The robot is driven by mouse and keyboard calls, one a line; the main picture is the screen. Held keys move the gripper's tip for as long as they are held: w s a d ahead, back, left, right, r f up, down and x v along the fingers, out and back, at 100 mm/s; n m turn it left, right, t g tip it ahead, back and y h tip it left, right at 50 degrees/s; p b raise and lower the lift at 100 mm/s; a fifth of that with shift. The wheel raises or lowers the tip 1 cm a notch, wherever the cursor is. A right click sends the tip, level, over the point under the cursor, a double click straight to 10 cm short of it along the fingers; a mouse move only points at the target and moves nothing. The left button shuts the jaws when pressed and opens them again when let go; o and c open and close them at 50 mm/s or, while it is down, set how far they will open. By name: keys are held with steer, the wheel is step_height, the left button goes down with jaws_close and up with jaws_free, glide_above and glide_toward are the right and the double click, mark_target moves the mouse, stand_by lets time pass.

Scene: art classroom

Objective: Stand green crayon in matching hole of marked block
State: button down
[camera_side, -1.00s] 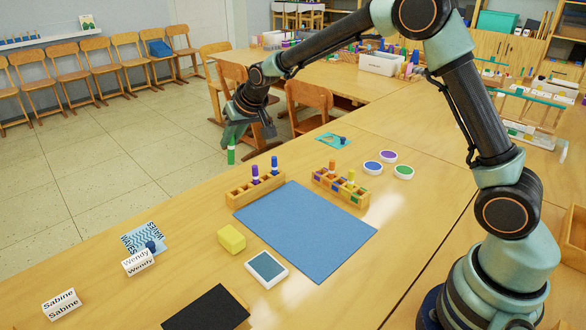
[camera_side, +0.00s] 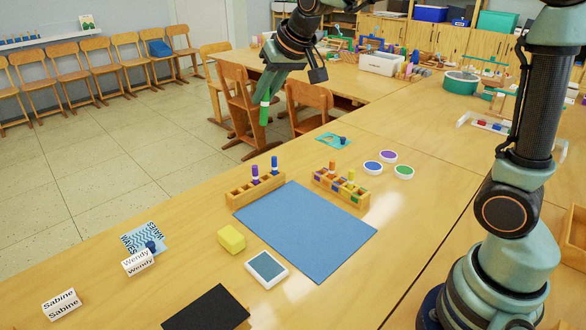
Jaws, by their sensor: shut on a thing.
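The green crayon (camera_side: 264,112) hangs upright from my gripper (camera_side: 266,95), which is shut on its upper part. The gripper holds it high, above and behind the two wooden blocks as seen here. The marked block (camera_side: 358,199) is the right one, with coloured patches on its side, a green one among them. An orange crayon (camera_side: 332,167) and a yellow crayon (camera_side: 351,177) stand in it. The left block (camera_side: 240,194) shows no colour patches that I can see; a purple crayon (camera_side: 255,174) and a blue crayon (camera_side: 274,165) stand in it.
A blue mat (camera_side: 305,235) lies before the blocks. Purple (camera_side: 388,156), blue (camera_side: 373,168) and green (camera_side: 404,172) round pieces lie to the right. A yellow block (camera_side: 232,238), a white-framed pad (camera_side: 266,268) and name cards (camera_side: 138,262) are at front left.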

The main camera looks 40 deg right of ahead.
steer(key=s+d, duration=0.2)
steer(key=s, duration=0.9)
steer(key=shift+n, duration=0.7)
steer(key=w, duration=0.3)
steer(key=w+a+r, duration=0.1)
steer(key=w, duration=0.3)
steer(key=w+a, duration=0.1)
steer(key=w, duration=0.2)
steer(key=shift+w+r, duration=0.3)
steer(key=w+a+f+n, duration=0.1)
steer(key=w, duration=0.4)
steer(key=w+a+f+n, duration=0.1)
steer(key=w+a+f, duration=0.1)
steer(key=w, duration=0.4)
step_height(320, 180, down, 20)
steer(key=shift+s+r, duration=0.15)
steer(key=shift+r, duration=0.05)
steer(key=shift+d+f, duration=0.1)
steer(key=shift+f, duration=0.45)
steer(key=c, duration=0.8)
jaws_free()
